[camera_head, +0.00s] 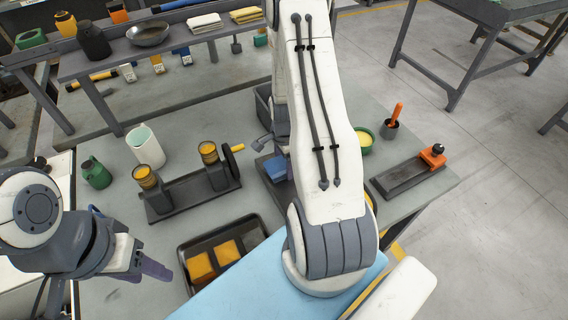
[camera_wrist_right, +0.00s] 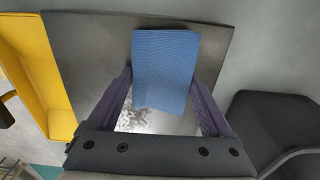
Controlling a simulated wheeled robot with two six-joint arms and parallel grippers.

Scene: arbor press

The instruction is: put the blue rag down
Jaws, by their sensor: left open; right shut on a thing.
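The blue rag (camera_wrist_right: 165,65) is a folded blue pad between the two purple fingers of my right gripper (camera_wrist_right: 165,95) in the right wrist view. The fingers are shut on its sides. A dark grey plate (camera_wrist_right: 90,60) lies behind it; I cannot tell whether the rag touches it. In the head view a blue patch, apparently the rag (camera_head: 275,168), shows left of my right arm, which hides most of that spot and the right gripper. My left gripper (camera_head: 155,268) is open and empty at the lower left, beside the black tray.
A black tray (camera_head: 262,230) holds orange-yellow pieces. A dark fixture with yellow-topped cylinders (camera_head: 190,188), a pale jug (camera_head: 146,146) and a green can (camera_head: 95,173) stand left. A green bowl (camera_head: 364,139) and a dark plate with an orange block (camera_head: 408,176) are right. Bare bench shows between them.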

